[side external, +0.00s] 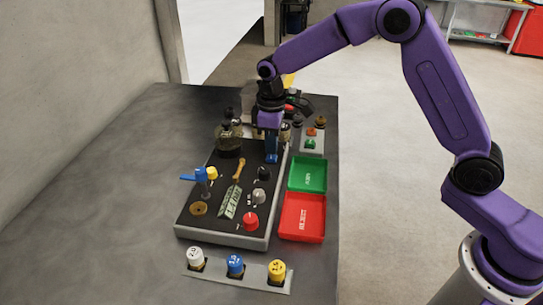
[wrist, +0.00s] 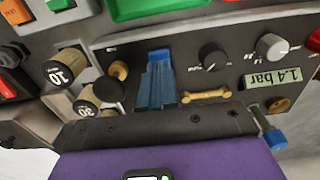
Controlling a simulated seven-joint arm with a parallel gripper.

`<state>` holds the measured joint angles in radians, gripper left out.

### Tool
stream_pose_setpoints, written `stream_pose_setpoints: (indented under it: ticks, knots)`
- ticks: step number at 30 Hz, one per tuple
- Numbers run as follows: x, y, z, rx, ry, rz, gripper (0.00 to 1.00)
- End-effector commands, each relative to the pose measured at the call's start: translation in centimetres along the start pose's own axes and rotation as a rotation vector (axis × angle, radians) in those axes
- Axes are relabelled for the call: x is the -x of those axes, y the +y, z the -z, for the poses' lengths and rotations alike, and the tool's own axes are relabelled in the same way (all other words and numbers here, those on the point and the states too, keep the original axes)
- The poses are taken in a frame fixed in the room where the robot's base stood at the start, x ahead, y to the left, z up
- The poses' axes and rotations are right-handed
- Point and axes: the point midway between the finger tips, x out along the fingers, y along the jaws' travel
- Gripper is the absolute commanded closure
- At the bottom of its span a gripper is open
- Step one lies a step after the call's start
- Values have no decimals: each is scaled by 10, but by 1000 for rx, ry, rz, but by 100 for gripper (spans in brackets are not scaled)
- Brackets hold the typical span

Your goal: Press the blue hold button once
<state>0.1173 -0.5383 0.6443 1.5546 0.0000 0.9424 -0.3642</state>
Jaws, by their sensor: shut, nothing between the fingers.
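A blue button (side external: 235,264) stands in the middle of a grey strip at the near end of the bench, between a white button (side external: 195,257) and a yellow button (side external: 276,269). Their markings are too small to read surely. My gripper (side external: 272,159) points down over the far part of the black panel, well away from the blue button. Its blue fingers are together and empty; they also show in the wrist view (wrist: 158,57). The buttons on the strip are outside the wrist view. Whether the fingertips touch the panel cannot be told.
The black panel (side external: 190,222) carries a red knob (side external: 250,221), a blue-handled valve (side external: 195,176), a gauge display (wrist: 273,78) and dark knobs. Green (side external: 307,174) and red (side external: 302,217) trays lie right of it. The bench (side external: 120,220) is clear on the left.

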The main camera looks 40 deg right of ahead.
Motion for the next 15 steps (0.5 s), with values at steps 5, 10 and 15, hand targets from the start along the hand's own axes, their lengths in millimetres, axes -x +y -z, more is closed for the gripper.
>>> stream_pose_setpoints:
  ticks: [5,10,15]
  knots:
    - [-3,0,0,0,-1,0,100]
    - [-5,0,0,0,-1,1,100]
    - [-7,0,0,0,-1,1,100]
